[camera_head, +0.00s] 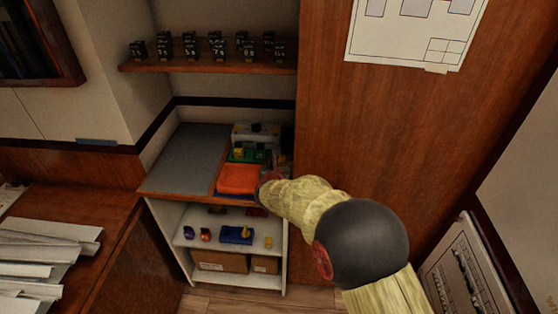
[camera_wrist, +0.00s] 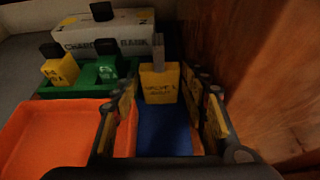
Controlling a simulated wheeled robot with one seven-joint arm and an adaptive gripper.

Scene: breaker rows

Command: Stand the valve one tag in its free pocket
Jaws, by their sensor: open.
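A yellow tag (camera_wrist: 159,86), its lettering seeming to read "valve 1", stands roughly upright over a blue tray (camera_wrist: 165,136) in the wrist view. A grey upright piece rises from its top. My gripper (camera_wrist: 165,108) is open, with one finger on each side of the tag's line and gaps between. A green rack (camera_wrist: 75,90) holds a yellow tag (camera_wrist: 60,69) on the left and a green tag (camera_wrist: 106,68) beside it. I cannot tell which pockets are empty. In the head view my gripper (camera_head: 268,182) is small and mostly hidden by my arm.
An orange tray (camera_wrist: 50,137) lies left of the blue tray. A white box (camera_wrist: 100,35) marked "bank" stands behind the rack. A wooden wall (camera_wrist: 250,75) rises close on the right. The grey shelf top (camera_head: 185,158) is clear. Above is a shelf of small dark blocks (camera_head: 190,45).

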